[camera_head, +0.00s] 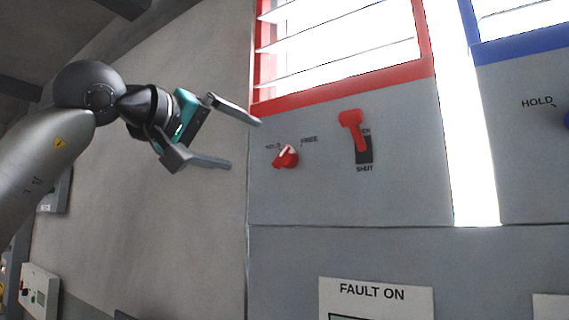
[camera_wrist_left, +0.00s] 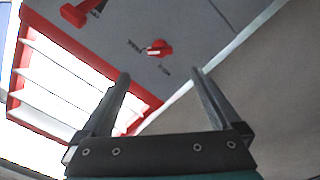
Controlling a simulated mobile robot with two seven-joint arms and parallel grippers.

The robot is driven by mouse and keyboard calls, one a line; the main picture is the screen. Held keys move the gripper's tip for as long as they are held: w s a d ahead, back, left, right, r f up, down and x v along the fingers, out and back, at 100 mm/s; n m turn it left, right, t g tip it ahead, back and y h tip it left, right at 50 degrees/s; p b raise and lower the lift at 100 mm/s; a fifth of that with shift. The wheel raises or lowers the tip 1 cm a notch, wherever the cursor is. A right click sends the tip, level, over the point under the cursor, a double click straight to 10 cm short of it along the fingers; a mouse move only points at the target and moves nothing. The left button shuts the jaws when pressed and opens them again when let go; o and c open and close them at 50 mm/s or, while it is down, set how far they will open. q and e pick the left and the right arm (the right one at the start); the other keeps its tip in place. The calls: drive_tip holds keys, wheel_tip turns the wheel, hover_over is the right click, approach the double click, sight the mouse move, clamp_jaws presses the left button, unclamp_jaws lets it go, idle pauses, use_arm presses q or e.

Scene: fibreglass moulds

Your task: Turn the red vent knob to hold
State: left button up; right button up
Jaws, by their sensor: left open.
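The red vent knob (camera_head: 286,157) sits on the grey panel below the red-framed louvre window, between a HOLD label on its left and a FREE label on its right. A pale mark runs along its upper part, but I cannot tell exactly which label it points to. The knob also shows in the left wrist view (camera_wrist_left: 158,48), beyond the fingertips and roughly between their lines. My left gripper (camera_head: 246,143) is open and empty, to the left of the knob and apart from it. My right gripper is not in view.
A red lever (camera_head: 352,125) with a SHUT label below it is right of the knob. The red-framed louvre window (camera_head: 340,40) is above. A FAULT ON sign (camera_head: 375,296) is lower down. A blue-framed window (camera_head: 520,46) is at the right. The space between gripper and knob looks clear.

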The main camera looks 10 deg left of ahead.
sight(280, 156)
use_arm(q)
drive_tip(key=p+x, duration=0.2)
drive_tip(key=x, duration=0.4)
drive_tip(key=p+x, duration=0.3)
drive_tip(key=x, duration=0.4)
drive_tip(key=shift+w+r, duration=0.25)
drive_tip(key=shift+w+d+f+p, duration=0.2)
drive_tip(key=shift+w+p, duration=0.2)
drive_tip(key=shift+w, duration=0.3)
drive_tip(key=shift+r, duration=0.1)
drive_tip(key=c, duration=1.4)
